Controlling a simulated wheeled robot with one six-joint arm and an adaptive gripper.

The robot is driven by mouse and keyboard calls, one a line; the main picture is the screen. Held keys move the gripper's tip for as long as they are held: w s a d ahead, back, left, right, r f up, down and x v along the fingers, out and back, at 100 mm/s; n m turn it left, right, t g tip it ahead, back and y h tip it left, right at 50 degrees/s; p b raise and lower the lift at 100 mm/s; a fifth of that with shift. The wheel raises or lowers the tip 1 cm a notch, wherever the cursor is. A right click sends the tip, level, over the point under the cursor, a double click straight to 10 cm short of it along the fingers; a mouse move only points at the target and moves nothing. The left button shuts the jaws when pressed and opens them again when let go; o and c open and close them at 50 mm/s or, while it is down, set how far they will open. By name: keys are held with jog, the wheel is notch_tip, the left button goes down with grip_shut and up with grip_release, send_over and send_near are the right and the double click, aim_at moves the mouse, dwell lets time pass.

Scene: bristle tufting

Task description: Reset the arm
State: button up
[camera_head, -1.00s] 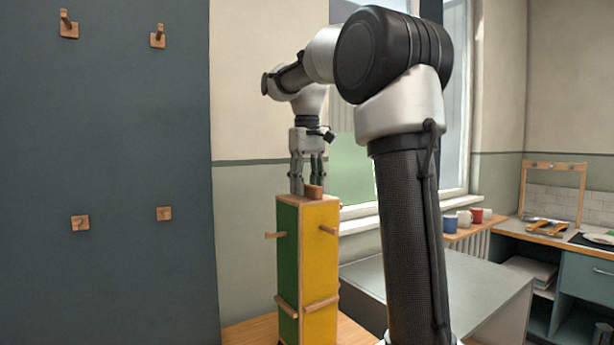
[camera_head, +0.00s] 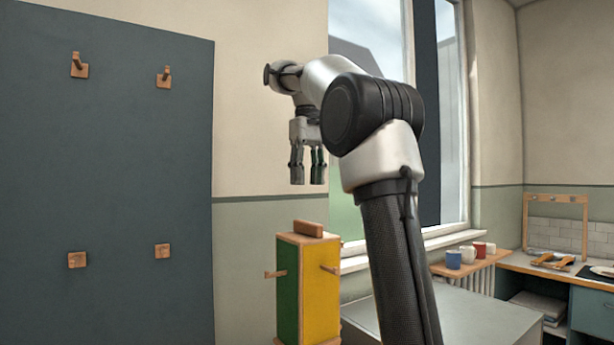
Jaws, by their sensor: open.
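My gripper (camera_head: 307,181) points straight down, open and empty, in the head view. It hangs in the air above the tall block (camera_head: 322,295) with a green side and a yellow side. A clear gap lies between the fingertips and the block's top. A small wooden piece (camera_head: 308,229) lies on top of the block. My arm bends from the right of the picture over to the gripper.
Short wooden pegs stick out from the block's sides. A dark panel (camera_head: 140,180) with several wooden hooks stands at the left. A window (camera_head: 370,40) is behind my arm. A grey surface (camera_head: 480,318) and several mugs (camera_head: 467,254) are at the right.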

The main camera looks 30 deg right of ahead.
jog(key=s+a+f+t, duration=0.2)
jog(key=s+f, duration=1)
jog(key=f, duration=0.1)
jog(key=s+a+f+t, duration=0.2)
jog(key=s+a+f, duration=0.1)
jog(key=s+f, duration=0.8)
notch_tip(320, 180, down, 3)
jog(key=shift+s, duration=0.35)
